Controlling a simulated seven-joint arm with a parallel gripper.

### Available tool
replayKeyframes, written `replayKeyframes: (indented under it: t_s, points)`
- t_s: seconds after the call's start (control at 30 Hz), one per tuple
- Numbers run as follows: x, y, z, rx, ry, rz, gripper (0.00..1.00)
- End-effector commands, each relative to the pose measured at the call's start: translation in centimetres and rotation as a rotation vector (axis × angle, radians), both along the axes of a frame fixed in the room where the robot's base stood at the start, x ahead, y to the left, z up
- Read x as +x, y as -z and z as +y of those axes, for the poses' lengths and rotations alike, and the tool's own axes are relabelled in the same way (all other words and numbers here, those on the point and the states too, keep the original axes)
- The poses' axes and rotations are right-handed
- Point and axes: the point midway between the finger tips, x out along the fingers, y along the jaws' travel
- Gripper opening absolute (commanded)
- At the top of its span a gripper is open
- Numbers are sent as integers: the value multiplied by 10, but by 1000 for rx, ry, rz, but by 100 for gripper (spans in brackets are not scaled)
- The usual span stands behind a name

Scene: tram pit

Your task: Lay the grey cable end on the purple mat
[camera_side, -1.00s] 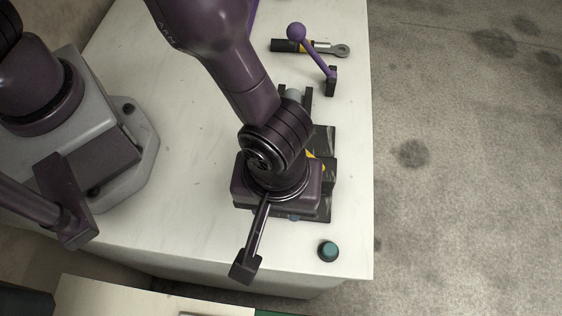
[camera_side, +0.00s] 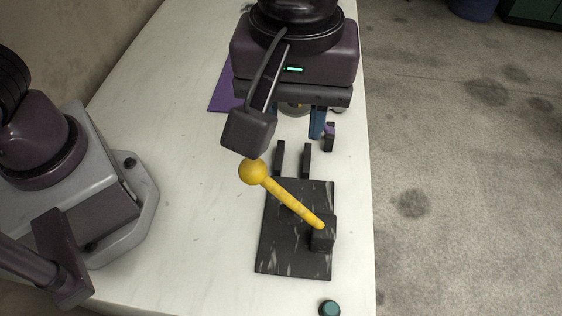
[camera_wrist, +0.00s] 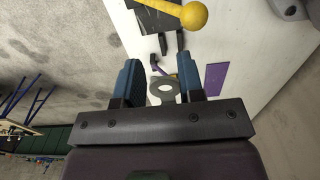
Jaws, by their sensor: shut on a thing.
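My gripper (camera_side: 300,118) hangs over the table beyond the black fixture plate. It is shut on the grey cable end (camera_wrist: 163,90), which shows as a grey ring between the blue fingers in the wrist view. In the side view the cable end is mostly hidden under my gripper. The purple mat (camera_side: 222,95) lies flat on the table, left of my gripper and partly covered by it in the side view. It is in plain sight right of the fingers in the wrist view (camera_wrist: 215,80). The cable end is apart from the mat.
A purple lever (camera_wrist: 158,70) stands close to the fingers in the wrist view. A teal button (camera_side: 329,308) is near the front edge.

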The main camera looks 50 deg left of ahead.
Motion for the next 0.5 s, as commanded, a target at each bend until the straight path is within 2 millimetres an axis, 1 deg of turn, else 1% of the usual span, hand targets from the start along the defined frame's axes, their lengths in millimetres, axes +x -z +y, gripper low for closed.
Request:
replayKeyframes:
  t_s: [0.03,0.07,0.17,0.2,0.27,0.3,0.37,0.4,0.47,0.5]
  points:
    - [14,0,16,0,-12,-1,5]
    - [22,0,26,0,-13,-1,5]
    - [47,0,64,1,-17,-2,5]
    - [56,0,81,1,-17,-2,5]
    - [69,0,109,1,-17,-3,5]
    - [76,0,128,1,-18,-3,5]
    - [84,0,156,1,-18,-3,5]
    - [89,0,175,1,-18,-3,5]
    - [92,0,202,2,-16,-2,5]
    - [94,0,219,1,-16,-1,5]
